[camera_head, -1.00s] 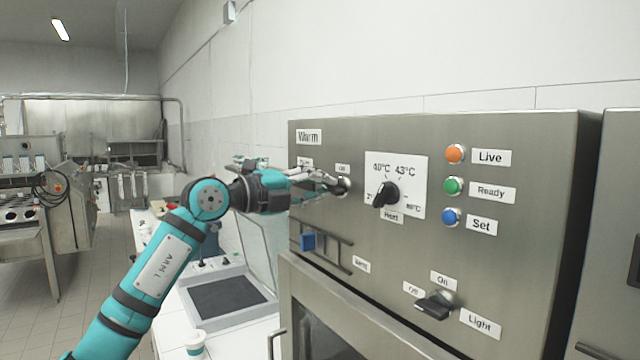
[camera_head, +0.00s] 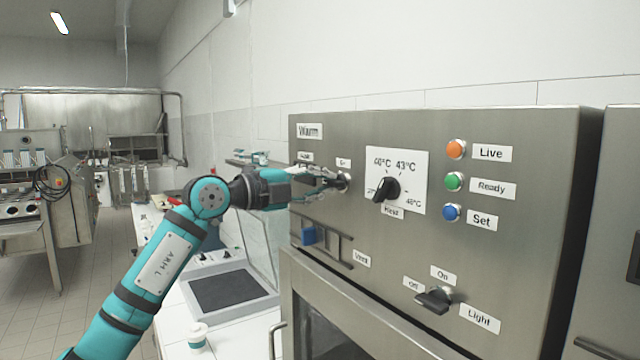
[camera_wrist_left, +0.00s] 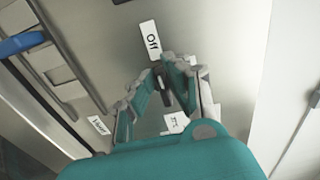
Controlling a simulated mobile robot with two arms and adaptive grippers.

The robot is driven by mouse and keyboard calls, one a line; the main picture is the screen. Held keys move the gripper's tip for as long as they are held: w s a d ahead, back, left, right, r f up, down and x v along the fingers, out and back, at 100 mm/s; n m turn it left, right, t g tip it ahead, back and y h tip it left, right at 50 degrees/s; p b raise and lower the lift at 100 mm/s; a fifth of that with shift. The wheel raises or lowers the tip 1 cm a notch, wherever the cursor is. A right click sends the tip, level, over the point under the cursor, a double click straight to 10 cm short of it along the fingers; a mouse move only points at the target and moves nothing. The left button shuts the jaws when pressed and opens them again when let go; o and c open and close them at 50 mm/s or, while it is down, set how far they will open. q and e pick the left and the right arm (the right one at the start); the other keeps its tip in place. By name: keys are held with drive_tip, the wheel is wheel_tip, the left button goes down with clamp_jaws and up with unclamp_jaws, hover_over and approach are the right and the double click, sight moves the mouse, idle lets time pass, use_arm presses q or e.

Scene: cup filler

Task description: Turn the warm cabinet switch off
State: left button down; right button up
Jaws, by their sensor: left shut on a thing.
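The warm cabinet (camera_head: 320,215) is a steel box with a "Warm" label at its top left corner. Its switch (camera_head: 346,182) sits on the front panel under that label, left of the heat dial, and is mostly hidden by my fingers. My left gripper (camera_head: 335,181) is shut on this switch. The lever's exact angle is hard to tell. My right gripper is not in view.
The heat dial (camera_head: 386,189) is close to the right of my gripper. Orange, green and blue buttons (camera_head: 453,181) and a light switch (camera_head: 434,299) are farther right. A vent slider with a blue handle (camera_head: 308,235) is below. A cup (camera_head: 197,336) stands on the white counter.

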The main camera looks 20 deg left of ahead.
use_arm(q)
drive_tip(key=c, duration=1.4)
unclamp_jaws()
drive_tip(key=shift+a, duration=0.1)
drive_tip(key=shift+o, duration=0.2)
drive_tip(key=v, duration=1.2)
drive_tip(key=shift+w+f, duration=0.1)
drive_tip(key=shift+f, duration=0.05)
